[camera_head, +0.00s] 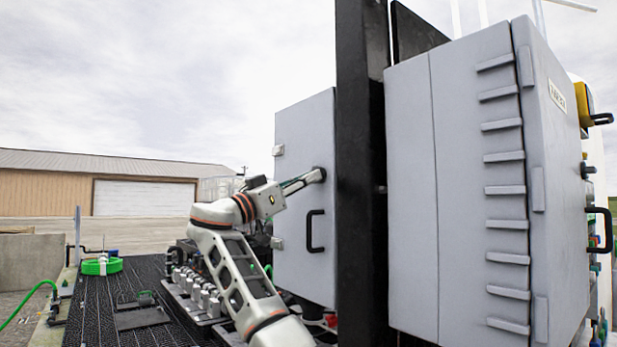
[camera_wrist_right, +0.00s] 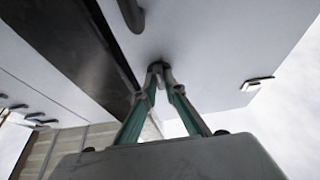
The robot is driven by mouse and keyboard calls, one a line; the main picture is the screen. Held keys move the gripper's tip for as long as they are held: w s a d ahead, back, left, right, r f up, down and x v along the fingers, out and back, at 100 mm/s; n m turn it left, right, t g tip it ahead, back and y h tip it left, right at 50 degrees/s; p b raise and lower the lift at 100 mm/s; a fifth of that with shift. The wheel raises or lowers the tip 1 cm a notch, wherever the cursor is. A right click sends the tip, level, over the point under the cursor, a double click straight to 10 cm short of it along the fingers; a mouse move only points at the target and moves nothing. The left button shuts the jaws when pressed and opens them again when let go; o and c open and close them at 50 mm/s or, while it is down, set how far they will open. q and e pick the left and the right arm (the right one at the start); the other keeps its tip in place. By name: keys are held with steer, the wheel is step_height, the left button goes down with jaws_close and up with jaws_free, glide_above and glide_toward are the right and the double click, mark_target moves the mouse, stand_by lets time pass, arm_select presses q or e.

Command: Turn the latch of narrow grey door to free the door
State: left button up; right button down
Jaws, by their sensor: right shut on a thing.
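The narrow grey door (camera_head: 300,130) stands left of a black upright post and looks closed. Its small dark latch (camera_head: 319,172) sits near the door's right edge, above a black pull handle (camera_head: 315,231). My right gripper (camera_head: 312,177) reaches it from the left, its fingers pointing at the door. In the right wrist view my right gripper's (camera_wrist_right: 160,70) fingertips come together on the dark latch, close to the door face (camera_wrist_right: 215,45). The fingertips hide most of the latch, so its turn angle cannot be told. My left gripper is out of view.
The black post (camera_head: 362,170) stands just right of the door. A large grey cabinet (camera_head: 455,190) fills the right side. A block of several grey fittings (camera_head: 195,290) lies below my arm. A green hose coil (camera_head: 102,266) rests on the dark grating.

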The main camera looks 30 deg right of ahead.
stand_by(0.5)
steer(key=c, duration=2.1)
jaws_free()
steer(key=w+v, duration=0.1)
steer(key=v, duration=1.1)
steer(key=shift+s, duration=0.4)
